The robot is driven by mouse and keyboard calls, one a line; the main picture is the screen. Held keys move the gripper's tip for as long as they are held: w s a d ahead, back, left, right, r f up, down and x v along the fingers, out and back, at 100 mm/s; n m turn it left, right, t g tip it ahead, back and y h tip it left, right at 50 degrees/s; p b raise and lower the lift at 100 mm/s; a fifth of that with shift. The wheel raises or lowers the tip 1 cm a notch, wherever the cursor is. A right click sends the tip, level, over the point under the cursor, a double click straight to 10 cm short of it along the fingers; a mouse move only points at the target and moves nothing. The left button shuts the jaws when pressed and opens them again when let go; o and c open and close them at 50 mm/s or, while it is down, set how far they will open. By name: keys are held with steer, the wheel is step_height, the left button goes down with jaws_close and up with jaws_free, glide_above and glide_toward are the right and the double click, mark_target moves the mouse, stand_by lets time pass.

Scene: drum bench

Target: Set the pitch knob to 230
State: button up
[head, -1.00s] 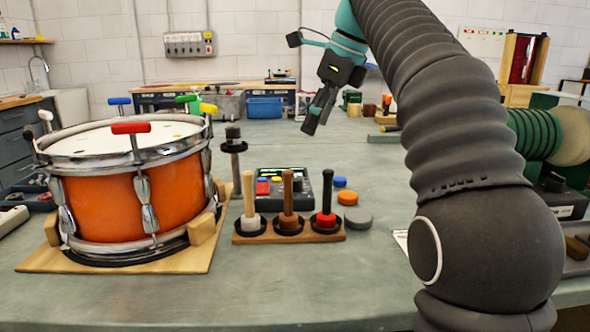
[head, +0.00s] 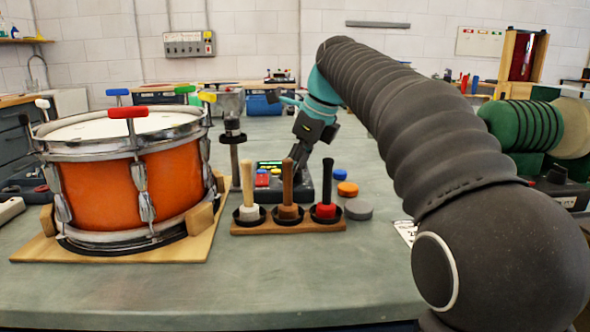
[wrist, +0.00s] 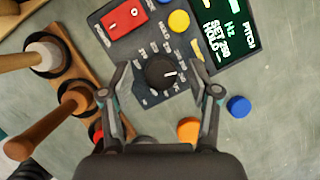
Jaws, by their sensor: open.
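The pitch box (head: 322,193) stands on the bench behind the mallet rack; it has a lit display (wrist: 225,25), a red switch (wrist: 124,18) and a yellow button (wrist: 179,21). The display shows "PITCH", "Hz", "SET" and "HOLD"; its digits are too small to read surely. The black round knob (wrist: 161,72) has a white pointer line toward the right of the wrist view, with a ring of printed marks around it. My gripper (wrist: 163,88) is open, one finger on each side of the knob, with gaps visible. In the head view my gripper (head: 299,160) points down over the box and hides the knob.
The wooden rack (head: 290,228) with several mallets stands in front of the box. Blue, orange and grey discs (head: 358,209) lie to its right. The orange drum (head: 110,196) with coloured T-handles and a dark post (head: 233,150) are left.

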steer(key=shift+f, duration=0.1)
steer(key=c, duration=1.2)
steer(key=shift+o, duration=0.2)
steer(key=shift+p, duration=0.35)
steer(key=shift+n+g+p, duration=0.3)
steer(key=shift+n+p, duration=0.25)
steer(key=shift+n, duration=0.15)
steer(key=n+g, duration=0.1)
steer(key=n, duration=0.1)
steer(key=shift+w+n+y+p, duration=0.1)
steer(key=shift+n+y+p, duration=0.2)
steer(key=n+g, duration=0.1)
steer(key=n, duration=0.2)
steer(key=shift+n, duration=0.3)
steer(key=shift+n+g, duration=1)
steer(key=shift+n, duration=1)
